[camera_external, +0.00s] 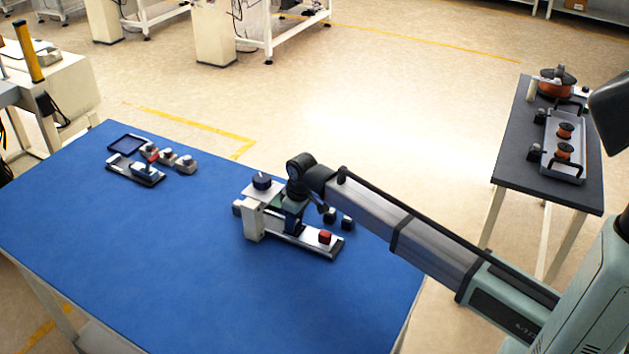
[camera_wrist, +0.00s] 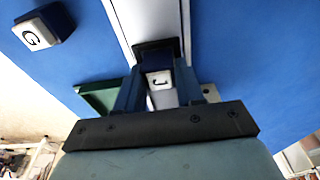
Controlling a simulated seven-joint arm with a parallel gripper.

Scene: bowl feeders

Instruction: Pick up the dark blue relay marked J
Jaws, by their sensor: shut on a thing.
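The dark blue relay marked J (camera_wrist: 157,63) sits between the fingers of my gripper (camera_wrist: 158,82) in the wrist view, its white face with the letter showing. The fingers are shut on its two sides. In the camera outside, my gripper (camera_external: 293,214) is down at the fixture's pale rail (camera_external: 305,243), and the relay is hidden or too small to tell there. I cannot tell whether it still touches the rail. A second dark blue relay, marked G (camera_wrist: 43,28), lies on the blue surface at the upper left of the wrist view, apart from my gripper.
The fixture has a blue-black knob (camera_external: 262,181) on its left and a red button (camera_external: 325,237) on its right. Dark blocks (camera_external: 347,223) lie just behind it. Another small station (camera_external: 134,172) stands at the far left. The blue table (camera_external: 150,260) is clear in front.

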